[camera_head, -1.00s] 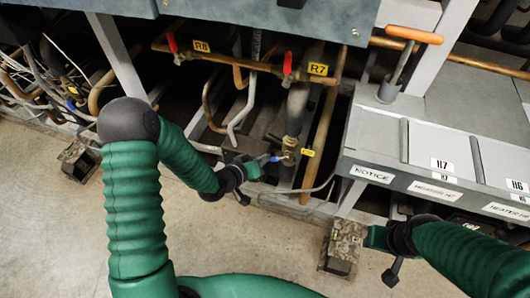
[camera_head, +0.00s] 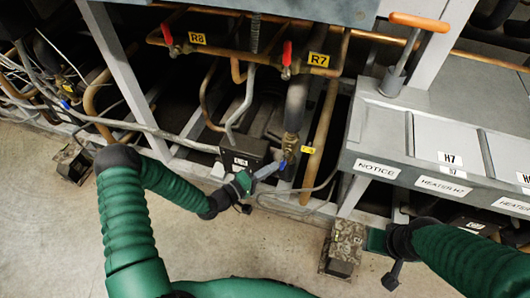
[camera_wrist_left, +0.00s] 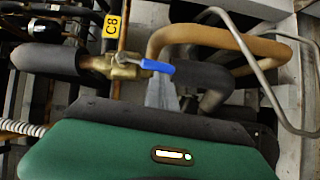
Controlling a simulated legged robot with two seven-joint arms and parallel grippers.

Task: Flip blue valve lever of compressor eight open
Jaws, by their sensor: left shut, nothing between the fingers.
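The brass valve (camera_head: 289,152) sits on an insulated vertical pipe, with a yellow tag beside it. Its blue lever (camera_head: 281,164) shows only in small part in the head view. In the left wrist view the tag (camera_wrist_left: 112,25) reads C8, and the blue lever (camera_wrist_left: 157,66) points right from the brass valve (camera_wrist_left: 122,67). My left gripper (camera_head: 268,171) is shut and empty, its tip close to the lever. In the left wrist view my left gripper (camera_wrist_left: 161,92) lies just below the lever; contact is unclear. My right gripper (camera_head: 393,273) is low at the right, its jaws unclear.
Red-handled valves tagged R8 (camera_head: 197,39) and R7 (camera_head: 318,59) sit above. A thin grey pipe (camera_head: 180,137) runs behind my left arm. A tan curved pipe (camera_wrist_left: 220,38) is near the lever. The heater panel (camera_head: 400,140) stands at right. Open floor lies in front.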

